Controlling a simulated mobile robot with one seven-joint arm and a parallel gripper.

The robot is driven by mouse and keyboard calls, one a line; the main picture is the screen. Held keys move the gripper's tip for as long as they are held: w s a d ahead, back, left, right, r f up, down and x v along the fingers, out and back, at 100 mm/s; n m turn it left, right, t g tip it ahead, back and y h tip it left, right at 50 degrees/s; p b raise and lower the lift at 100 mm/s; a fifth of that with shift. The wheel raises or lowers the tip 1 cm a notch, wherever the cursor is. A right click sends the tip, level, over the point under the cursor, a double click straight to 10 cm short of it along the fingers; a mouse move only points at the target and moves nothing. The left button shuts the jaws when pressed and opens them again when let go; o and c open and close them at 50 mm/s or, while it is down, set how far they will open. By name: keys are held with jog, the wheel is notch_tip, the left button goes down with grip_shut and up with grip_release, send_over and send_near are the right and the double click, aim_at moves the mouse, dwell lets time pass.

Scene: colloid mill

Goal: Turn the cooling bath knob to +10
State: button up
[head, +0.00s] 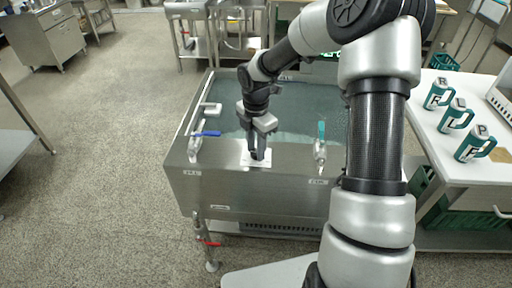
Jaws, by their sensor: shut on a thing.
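The cooling bath (265,188) is a steel tank with water in it, in front of me. A small white dial plate (246,161) lies on its near top ledge. My gripper (257,155) points down over this plate, shut on the knob there. The fingers hide most of the knob, so its pointer cannot be seen. The dial's marks are too small to read.
A valve with a blue lever (206,133) stands at the bath's left corner, and one with a teal lever (321,131) stands right of my gripper. A white table (436,139) with several teal mugs is at the right. The floor (90,180) at left is clear.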

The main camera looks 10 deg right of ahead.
jog(key=m+p, duration=0.2)
jog(key=m, duration=0.7)
jog(key=shift+m, duration=0.4)
jog(key=m, duration=0.3)
jog(key=shift+m+p, duration=0.3)
jog(key=m, duration=0.5)
jog(key=shift+m, duration=2.5)
jog(key=o, duration=1)
jog(key=shift+o, duration=0.2)
jog(key=shift+r+p, duration=0.15)
jog(key=shift+p, duration=0.15)
